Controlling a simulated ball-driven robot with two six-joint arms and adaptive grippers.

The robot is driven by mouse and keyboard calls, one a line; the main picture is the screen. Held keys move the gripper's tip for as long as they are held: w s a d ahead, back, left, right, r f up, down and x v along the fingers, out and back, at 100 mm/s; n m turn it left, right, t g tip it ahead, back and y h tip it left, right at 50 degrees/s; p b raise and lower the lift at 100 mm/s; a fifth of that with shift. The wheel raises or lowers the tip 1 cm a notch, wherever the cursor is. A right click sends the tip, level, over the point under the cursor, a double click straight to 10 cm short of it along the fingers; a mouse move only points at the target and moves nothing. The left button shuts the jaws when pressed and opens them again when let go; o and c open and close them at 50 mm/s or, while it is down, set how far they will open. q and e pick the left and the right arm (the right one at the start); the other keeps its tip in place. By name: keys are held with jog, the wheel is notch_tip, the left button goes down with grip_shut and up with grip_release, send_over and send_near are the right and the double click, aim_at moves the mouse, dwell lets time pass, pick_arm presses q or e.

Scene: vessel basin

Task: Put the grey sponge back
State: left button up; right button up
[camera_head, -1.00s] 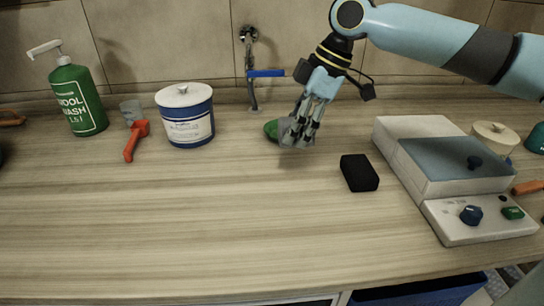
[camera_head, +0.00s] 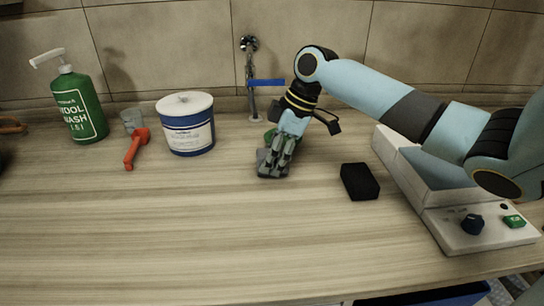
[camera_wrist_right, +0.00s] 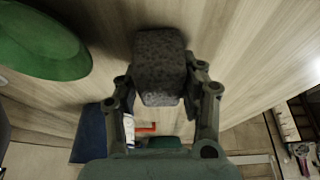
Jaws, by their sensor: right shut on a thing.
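The grey sponge (camera_wrist_right: 160,65) is between the fingers of my right gripper (camera_wrist_right: 160,95) in the right wrist view. In the head view my right gripper (camera_head: 273,168) is low over the worktop, and a small edge of the sponge (camera_head: 262,156) shows beside the fingers. I cannot tell whether the sponge touches the worktop. A green round object (camera_wrist_right: 40,42) lies close by in the wrist view; it is mostly hidden behind the gripper in the head view. My left gripper is not in view.
A black block (camera_head: 360,182) lies right of the gripper. A white device (camera_head: 465,230) with a knob is at right. The front left worktop (camera_head: 150,230) is clear.

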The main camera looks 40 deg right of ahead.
jog(key=shift+f, duration=0.15)
jog(key=o, duration=1)
jog(key=v, duration=1.2)
